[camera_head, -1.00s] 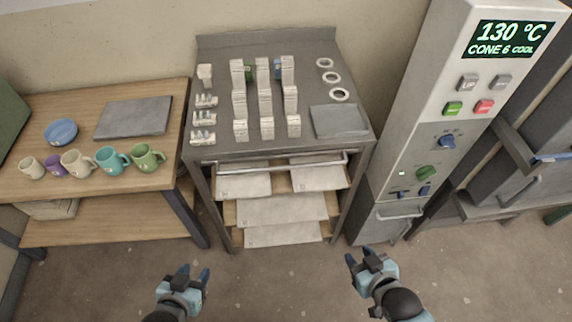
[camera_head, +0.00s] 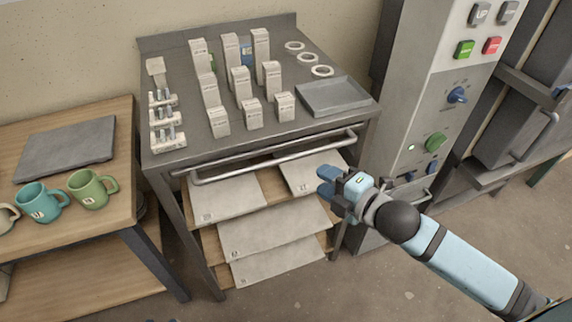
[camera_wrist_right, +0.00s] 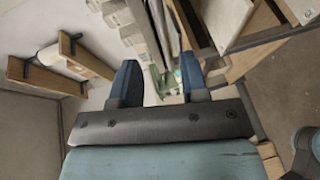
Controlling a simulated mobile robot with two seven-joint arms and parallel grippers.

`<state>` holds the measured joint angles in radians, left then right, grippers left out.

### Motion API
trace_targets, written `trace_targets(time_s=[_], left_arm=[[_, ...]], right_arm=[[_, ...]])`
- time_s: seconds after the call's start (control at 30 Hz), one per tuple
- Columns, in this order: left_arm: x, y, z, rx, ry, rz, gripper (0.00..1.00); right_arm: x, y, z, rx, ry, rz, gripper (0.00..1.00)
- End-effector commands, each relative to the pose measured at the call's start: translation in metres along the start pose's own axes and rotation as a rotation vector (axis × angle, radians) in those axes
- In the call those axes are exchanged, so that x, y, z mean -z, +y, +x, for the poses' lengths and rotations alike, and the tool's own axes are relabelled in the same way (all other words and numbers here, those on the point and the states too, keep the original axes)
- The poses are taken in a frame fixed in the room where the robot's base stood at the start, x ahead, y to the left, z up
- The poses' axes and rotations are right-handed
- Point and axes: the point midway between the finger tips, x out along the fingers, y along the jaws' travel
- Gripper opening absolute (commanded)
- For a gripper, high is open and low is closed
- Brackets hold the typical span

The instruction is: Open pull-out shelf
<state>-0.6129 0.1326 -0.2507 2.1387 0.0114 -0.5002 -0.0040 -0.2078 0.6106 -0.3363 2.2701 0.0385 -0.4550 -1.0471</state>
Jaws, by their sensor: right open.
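The grey metal cart's pull-out shelf has a long silver bar handle (camera_head: 275,159) running below the cart top at the front. Below the bar, wooden shelf boards (camera_head: 273,183) hold pale slabs (camera_head: 228,195). My right gripper (camera_head: 327,181) is open and empty, just below and in front of the bar's right part, its fingers pointing left over the right upper slab. I cannot tell the exact gap to the bar. In the right wrist view, the two blue fingers (camera_wrist_right: 160,75) are spread with nothing gripped. Only a dark sliver, probably my left gripper, shows at the head view's bottom edge.
The cart top (camera_head: 185,75) carries several pale test tiles, three rings and a grey tray (camera_head: 333,97). A wooden table (camera_head: 75,240) with mugs and a grey slab stands left. A control column (camera_head: 420,120) stands close right. Floor in front is clear.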

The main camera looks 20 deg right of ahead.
Motion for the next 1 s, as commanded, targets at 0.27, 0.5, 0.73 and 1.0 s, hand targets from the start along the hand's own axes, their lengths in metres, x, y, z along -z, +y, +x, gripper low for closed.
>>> trace_targets(time_s=[0.27,0.5,0.73,1.0], left_arm=[[-0.005,0.001,0.002,0.000,0.001,0.001,0.43],[-0.006,0.001,0.004,-0.001,0.007,0.001,0.43],[-0.003,0.001,0.003,-0.003,0.014,0.000,0.43],[-0.001,0.001,0.002,-0.004,0.018,0.000,0.43]], right_arm=[[0.000,0.000,0.057,-0.003,-0.001,0.005,0.41],[0.001,0.001,0.102,-0.001,0.000,0.005,0.41],[0.000,0.000,0.123,0.001,0.000,0.005,0.41],[0.000,0.000,0.125,0.001,0.000,0.005,0.41]])
